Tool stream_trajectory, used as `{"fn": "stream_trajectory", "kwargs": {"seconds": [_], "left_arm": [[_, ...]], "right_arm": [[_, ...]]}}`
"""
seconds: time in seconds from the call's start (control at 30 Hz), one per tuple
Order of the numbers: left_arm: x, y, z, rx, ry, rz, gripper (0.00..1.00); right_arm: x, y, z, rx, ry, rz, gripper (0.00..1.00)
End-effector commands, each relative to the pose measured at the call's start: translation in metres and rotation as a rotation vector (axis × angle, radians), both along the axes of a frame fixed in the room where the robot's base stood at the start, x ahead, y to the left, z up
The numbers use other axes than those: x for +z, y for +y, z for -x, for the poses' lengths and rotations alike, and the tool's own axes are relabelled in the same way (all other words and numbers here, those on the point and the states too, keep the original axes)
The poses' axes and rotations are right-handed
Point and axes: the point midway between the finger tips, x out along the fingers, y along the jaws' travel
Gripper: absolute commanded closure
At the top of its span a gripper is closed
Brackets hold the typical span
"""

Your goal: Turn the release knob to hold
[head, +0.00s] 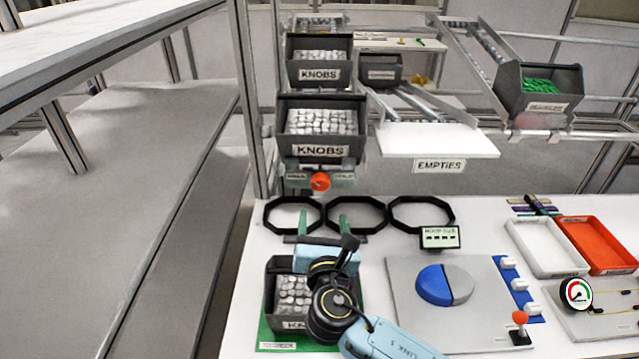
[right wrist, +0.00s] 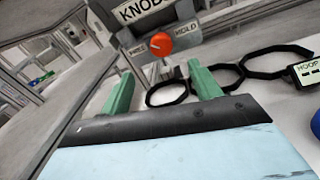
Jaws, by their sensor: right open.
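The release knob (head: 320,181) is a round orange-red knob below the lower KNOBS bin, between two small label plates. It also shows in the right wrist view (right wrist: 159,38), with a pale mark on its face. The right-hand plate (right wrist: 182,29) appears to read HOLD; the left-hand plate (right wrist: 136,49) is too blurred to read surely. Which plate the knob points to, I cannot tell. My right gripper (head: 323,222) is open and empty, its two green fingers apart. It is in front of and below the knob, not touching it. My left gripper is out of view.
Lower KNOBS bin (head: 322,148) hangs above the knob. Black rings (head: 420,200) lie on the white table behind my gripper. A bin of grey knobs (head: 274,300) stands below my right arm. A plate with a blue-and-grey disc (head: 434,284) lies right of it.

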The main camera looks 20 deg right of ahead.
Motion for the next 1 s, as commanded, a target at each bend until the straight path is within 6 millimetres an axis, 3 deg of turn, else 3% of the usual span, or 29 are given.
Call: {"fn": "stream_trajectory", "kwargs": {"seconds": [0.17,0.5,0.7,1.0], "left_arm": [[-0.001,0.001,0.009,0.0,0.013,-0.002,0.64],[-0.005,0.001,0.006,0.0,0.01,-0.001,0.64],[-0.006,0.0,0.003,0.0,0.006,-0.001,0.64],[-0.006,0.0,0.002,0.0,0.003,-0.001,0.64]], "right_arm": [[0.001,-0.009,-0.035,-0.004,-0.001,-0.004,0.37],[0.0,-0.025,-0.098,-0.004,0.001,-0.006,0.37],[0.0,-0.029,-0.114,-0.003,0.002,-0.009,0.37],[-0.001,-0.029,-0.116,-0.002,0.002,-0.009,0.37]]}}
